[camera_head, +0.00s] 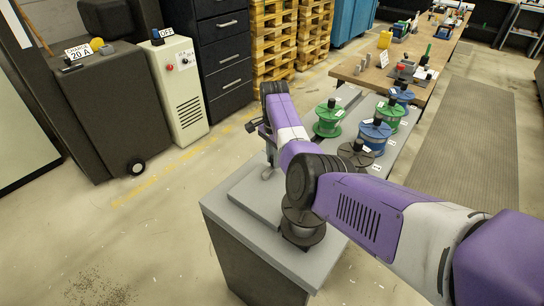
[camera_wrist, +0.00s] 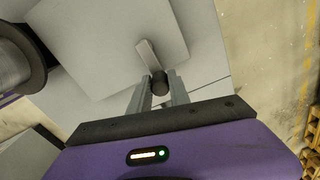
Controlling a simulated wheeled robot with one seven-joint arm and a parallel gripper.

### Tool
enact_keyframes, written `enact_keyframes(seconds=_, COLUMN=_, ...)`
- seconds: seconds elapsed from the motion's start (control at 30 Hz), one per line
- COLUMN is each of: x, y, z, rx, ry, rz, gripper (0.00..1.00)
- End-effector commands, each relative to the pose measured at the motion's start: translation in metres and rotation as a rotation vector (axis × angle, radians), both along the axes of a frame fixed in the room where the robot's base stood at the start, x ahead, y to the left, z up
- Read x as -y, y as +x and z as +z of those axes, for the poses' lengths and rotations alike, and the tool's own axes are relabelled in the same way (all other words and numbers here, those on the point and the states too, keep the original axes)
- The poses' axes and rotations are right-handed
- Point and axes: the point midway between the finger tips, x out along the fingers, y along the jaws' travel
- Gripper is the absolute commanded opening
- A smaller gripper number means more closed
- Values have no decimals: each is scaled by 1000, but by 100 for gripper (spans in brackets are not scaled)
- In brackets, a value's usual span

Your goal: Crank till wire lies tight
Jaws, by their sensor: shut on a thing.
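My gripper (camera_wrist: 160,86) is shut on the dark round knob (camera_wrist: 159,80) of a crank, with one finger on each side of it. The grey crank arm (camera_wrist: 147,53) runs up from the knob over a flat grey plate (camera_wrist: 95,40) in the wrist view. A dark-flanged spool (camera_head: 303,228) stands at the near end of the grey bench, and a spool also shows at the left edge of the wrist view (camera_wrist: 22,62). My arm hides much of the crank in the head view. I cannot make out the wire's tightness.
Green spools (camera_head: 328,120) and blue spools (camera_head: 376,134) stand along the grey bench (camera_head: 265,262) behind my arm. A wooden table (camera_head: 352,72) with tools is farther back. A pale cabinet (camera_head: 178,92) and a dark wheeled unit (camera_head: 105,110) stand left, with open floor before them.

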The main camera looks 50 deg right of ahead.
Motion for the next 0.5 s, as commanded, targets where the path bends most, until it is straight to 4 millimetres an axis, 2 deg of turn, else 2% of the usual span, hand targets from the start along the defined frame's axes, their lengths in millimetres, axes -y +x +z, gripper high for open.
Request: enact_keyframes(seconds=0.5, x=1, y=-1, z=1, rx=2, ry=-2, rz=-41, gripper=0)
